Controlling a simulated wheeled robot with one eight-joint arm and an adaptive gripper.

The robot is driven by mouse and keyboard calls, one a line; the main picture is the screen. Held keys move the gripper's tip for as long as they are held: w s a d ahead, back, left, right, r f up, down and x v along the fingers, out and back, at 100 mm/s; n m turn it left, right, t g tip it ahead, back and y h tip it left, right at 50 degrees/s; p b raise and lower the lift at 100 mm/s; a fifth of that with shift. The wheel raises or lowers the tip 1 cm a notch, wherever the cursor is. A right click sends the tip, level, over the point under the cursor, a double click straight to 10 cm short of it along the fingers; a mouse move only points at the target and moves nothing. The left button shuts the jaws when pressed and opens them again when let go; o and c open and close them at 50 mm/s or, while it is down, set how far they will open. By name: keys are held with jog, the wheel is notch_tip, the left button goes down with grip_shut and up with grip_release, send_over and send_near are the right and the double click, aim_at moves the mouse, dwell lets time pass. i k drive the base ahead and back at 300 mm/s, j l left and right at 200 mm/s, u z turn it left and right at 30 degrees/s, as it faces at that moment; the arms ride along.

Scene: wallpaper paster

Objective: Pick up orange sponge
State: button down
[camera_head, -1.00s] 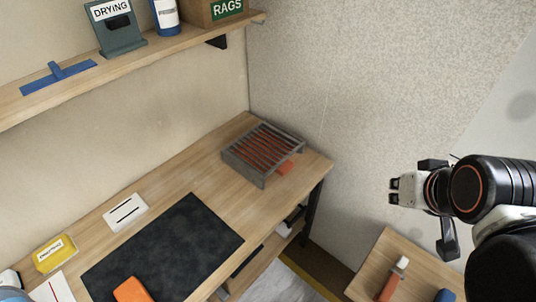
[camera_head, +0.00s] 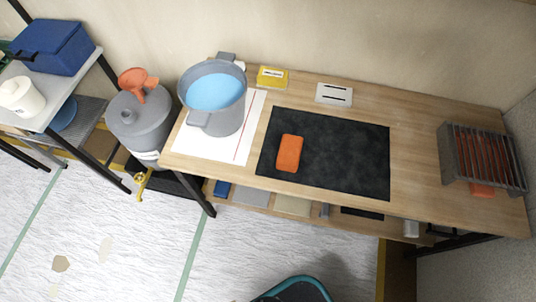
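The orange sponge (camera_head: 289,153) is a rounded block lying flat on the left part of a black mat (camera_head: 345,155). The mat lies on the wooden workbench (camera_head: 420,205). The sponge is fully visible with nothing on top of it. My gripper is outside the current head view, so its state and its distance from the sponge cannot be seen.
A grey pot of blue liquid (camera_head: 216,97) stands on white paper left of the mat. A yellow box (camera_head: 272,78) and white card (camera_head: 334,95) lie behind. A slatted grey rack (camera_head: 482,158) stands at right. A grey barrel (camera_head: 139,125) stands left of the bench.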

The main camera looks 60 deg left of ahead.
aim_at(287, 160)
jog(key=k+u, duration=0.1)
jog(key=u, duration=1.95)
